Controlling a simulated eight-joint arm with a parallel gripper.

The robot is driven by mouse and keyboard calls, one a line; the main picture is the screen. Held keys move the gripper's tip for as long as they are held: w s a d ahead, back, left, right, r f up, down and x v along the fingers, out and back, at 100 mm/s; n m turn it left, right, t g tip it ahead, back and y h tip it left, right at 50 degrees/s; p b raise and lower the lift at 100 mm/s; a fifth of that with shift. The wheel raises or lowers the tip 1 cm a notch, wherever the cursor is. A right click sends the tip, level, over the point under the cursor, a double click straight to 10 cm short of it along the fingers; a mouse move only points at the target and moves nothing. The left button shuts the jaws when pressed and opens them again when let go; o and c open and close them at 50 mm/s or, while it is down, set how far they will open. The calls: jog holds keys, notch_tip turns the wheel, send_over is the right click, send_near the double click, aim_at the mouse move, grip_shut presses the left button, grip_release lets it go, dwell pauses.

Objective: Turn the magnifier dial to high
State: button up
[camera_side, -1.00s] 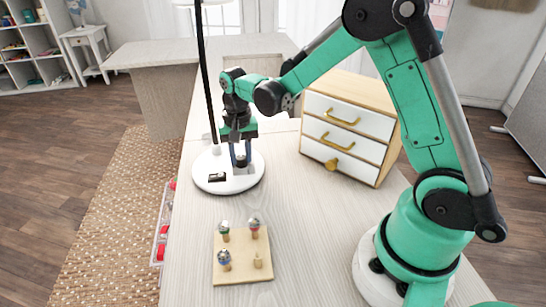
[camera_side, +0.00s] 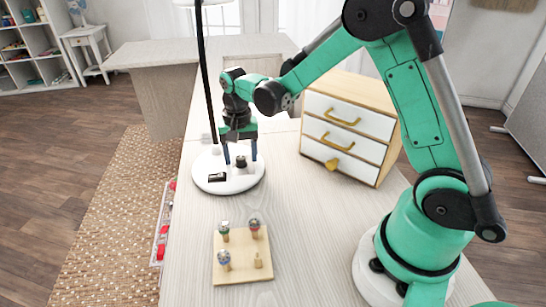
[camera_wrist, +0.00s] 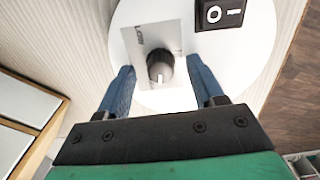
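The magnifier's round white base (camera_side: 215,181) stands on the table in the side view, with a black pole rising from it. Its dial (camera_side: 241,163) is a small dark knob on the base; in the wrist view the dial (camera_wrist: 160,66) has a grey top and sits on a pale square plate with small lettering, too small to read surely. My gripper (camera_side: 241,160) points down over the base. In the wrist view my gripper (camera_wrist: 160,82) is open, its blue fingers on either side of the dial with gaps between. A black rocker switch (camera_wrist: 222,13) is beside the dial.
A drawer cabinet (camera_side: 345,125) stands right of the base. A rack with red items (camera_side: 163,230) hangs along the left table edge. The table between is clear.

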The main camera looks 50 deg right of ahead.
aim_at(241, 157)
jog(key=shift+r, duration=0.15)
jog(key=shift+r, duration=2.7)
jog(key=shift+s+a+r, duration=0.1)
jog(key=s+a+r+n+t, duration=0.2)
jog(key=s+n+t, duration=0.1)
jog(key=s+n, duration=0.1)
jog(key=s+a+r+n+t, duration=0.2)
jog(key=s+r+n+t, duration=0.1)
jog(key=s+n+t, duration=0.1)
jog(key=shift+s+a+n, duration=0.25)
jog(key=shift+s+n, duration=0.25)
jog(key=shift+s, duration=0.7)
jog(key=shift+r, duration=0.1)
jog(key=shift+c, duration=0.2)
